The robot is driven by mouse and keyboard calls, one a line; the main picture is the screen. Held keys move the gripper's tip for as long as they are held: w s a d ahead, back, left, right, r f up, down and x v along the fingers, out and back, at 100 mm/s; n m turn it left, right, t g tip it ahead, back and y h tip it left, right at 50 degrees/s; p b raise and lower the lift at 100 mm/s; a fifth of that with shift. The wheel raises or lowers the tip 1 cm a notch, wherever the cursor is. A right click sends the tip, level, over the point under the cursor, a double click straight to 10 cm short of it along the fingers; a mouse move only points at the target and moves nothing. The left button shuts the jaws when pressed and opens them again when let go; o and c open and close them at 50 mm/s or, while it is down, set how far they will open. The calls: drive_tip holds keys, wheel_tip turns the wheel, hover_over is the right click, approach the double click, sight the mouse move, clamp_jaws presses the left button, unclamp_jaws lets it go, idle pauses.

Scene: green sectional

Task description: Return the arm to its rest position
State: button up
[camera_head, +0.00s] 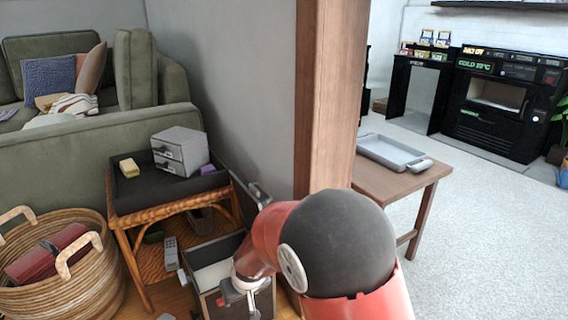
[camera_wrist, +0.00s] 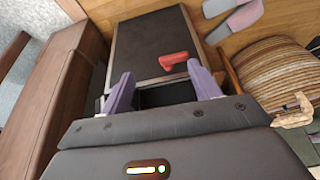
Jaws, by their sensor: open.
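My gripper (camera_wrist: 162,90) shows in the wrist view with its two purple fingers spread apart. It is open, and nothing shows held between them. Beyond the fingers is a dark box-like piece (camera_wrist: 143,45) with a small red object (camera_wrist: 175,60) on its top face. In the head view my red arm with its dark round joint reaches in from the bottom, beside the wall post. Its far end is low, by an open dark box (camera_head: 207,250) on the floor; the fingers cannot be made out clearly there.
A wicker side table (camera_head: 122,222) with a grey drawer unit (camera_head: 182,150) stands left of my arm. A wicker basket (camera_head: 90,285) is at lower left. A wooden post (camera_head: 328,100) is close to my arm. A wooden table (camera_head: 400,183) holds a grey tray (camera_head: 390,152). Pale floor right is clear.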

drive_tip(key=s+d+r+m+p, duration=0.1)
drive_tip(key=s+d+r+p, duration=0.15)
drive_tip(key=d+r, duration=0.6)
drive_tip(key=s+d+r+m+p, duration=0.2)
drive_tip(key=s+d+r, duration=0.3)
drive_tip(key=r, duration=0.7)
drive_tip(key=s+d+r+m+h+p, duration=0.1)
drive_tip(key=s+d+r+p, duration=0.1)
drive_tip(key=s+d+r, duration=0.2)
drive_tip(key=s+d+r+m+t+h+p, duration=0.1)
drive_tip(key=s+d+r+m+p, duration=0.1)
drive_tip(key=s+d+r, duration=0.3)
drive_tip(key=s+d, duration=0.3)
drive_tip(key=s, duration=0.2)
drive_tip(key=shift+d+r+t, duration=0.25)
drive_tip(key=shift+d+t, duration=0.05)
